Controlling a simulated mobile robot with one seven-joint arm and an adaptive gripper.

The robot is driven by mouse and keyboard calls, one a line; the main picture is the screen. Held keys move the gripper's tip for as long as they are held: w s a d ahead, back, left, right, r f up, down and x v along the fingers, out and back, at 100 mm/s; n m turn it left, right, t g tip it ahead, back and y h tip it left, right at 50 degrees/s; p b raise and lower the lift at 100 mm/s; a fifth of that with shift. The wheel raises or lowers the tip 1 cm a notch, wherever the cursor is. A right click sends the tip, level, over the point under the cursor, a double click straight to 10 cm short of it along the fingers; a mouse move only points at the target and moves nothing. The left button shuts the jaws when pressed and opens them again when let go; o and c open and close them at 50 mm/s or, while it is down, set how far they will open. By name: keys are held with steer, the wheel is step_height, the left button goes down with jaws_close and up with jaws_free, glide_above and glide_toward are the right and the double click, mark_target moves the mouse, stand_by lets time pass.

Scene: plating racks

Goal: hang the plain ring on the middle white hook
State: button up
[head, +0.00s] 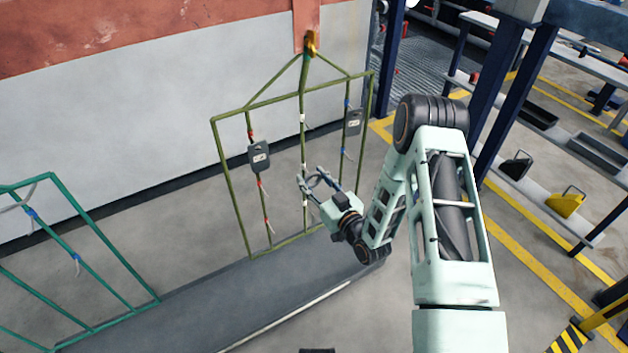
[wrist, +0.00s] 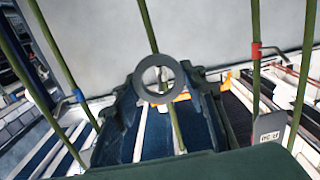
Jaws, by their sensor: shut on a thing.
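The plain ring (wrist: 158,99) is flat and grey, and my gripper (wrist: 158,85) is shut on it in the wrist view. Its open hole faces the camera, with a green bar seen through and behind it. In the head view my gripper (head: 316,182) is in front of the middle bar of the olive frame (head: 232,188). White hooks show on that bar above the gripper (head: 303,120) and below it (head: 305,203). The part of the bar between them is partly hidden by the fingers, and no middle hook shows clearly. I cannot tell whether the ring touches the bar.
A grey tag (head: 259,156) hangs on the frame's left bar, which has red hooks. Another tag (head: 353,122) hangs on the right bar, which has blue hooks. A teal frame (head: 110,245) stands at the left. A dark low platform (head: 215,305) lies below.

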steer(key=shift+w+a+f+b, duration=0.1)
steer(key=shift+w+f+b, duration=0.1)
steer(key=shift+b, duration=0.15)
steer(key=shift+w+a+f+b, duration=0.1)
steer(key=shift+w+a+b, duration=0.1)
steer(key=shift+w+b, duration=0.1)
steer(key=shift+w+f+b, duration=0.1)
steer(key=shift+f+b, duration=0.25)
steer(key=shift+b, duration=0.1)
stand_by(0.7)
steer(key=o, duration=1.3)
steer(key=shift+a, duration=0.1)
steer(key=shift+o, duration=0.2)
